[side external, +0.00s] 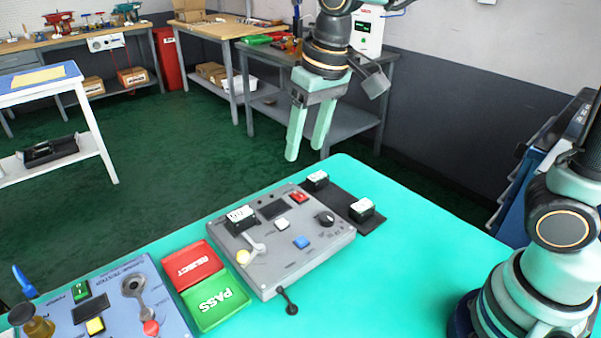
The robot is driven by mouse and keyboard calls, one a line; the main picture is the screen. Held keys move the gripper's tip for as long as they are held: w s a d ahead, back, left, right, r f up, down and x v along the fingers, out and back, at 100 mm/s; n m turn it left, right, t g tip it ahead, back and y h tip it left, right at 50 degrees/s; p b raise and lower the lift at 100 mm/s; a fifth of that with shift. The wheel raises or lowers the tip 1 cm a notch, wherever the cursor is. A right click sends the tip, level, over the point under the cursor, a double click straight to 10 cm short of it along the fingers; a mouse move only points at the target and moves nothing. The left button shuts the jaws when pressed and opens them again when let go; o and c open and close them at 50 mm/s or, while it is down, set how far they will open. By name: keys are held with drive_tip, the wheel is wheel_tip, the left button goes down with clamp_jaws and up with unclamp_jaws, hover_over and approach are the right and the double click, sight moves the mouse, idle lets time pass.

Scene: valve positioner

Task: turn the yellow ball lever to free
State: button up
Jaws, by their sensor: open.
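A grey control box (315,252) stands on the green table. The labels around the lever are too small to read. My gripper (304,154) hangs above and behind the box, pointing down, with its two pale green fingers apart and nothing between them. It is well clear of the lever and touches nothing.
Red REJECT (193,264) and green PASS (216,302) trays lie left of the box. A blue tester panel (117,300) stands further left. Small black blocks on a dark mat (346,205) lie behind right. A small black lever (289,303) is in front. The table's right front is clear.

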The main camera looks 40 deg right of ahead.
drive_tip(key=g, duration=0.2)
approach(243, 254)
drive_tip(key=shift+h, duration=0.4)
drive_tip(key=f, duration=0.8)
drive_tip(key=shift+w+a+f, duration=0.15)
drive_tip(key=shift+a+f, duration=0.2)
clamp_jaws()
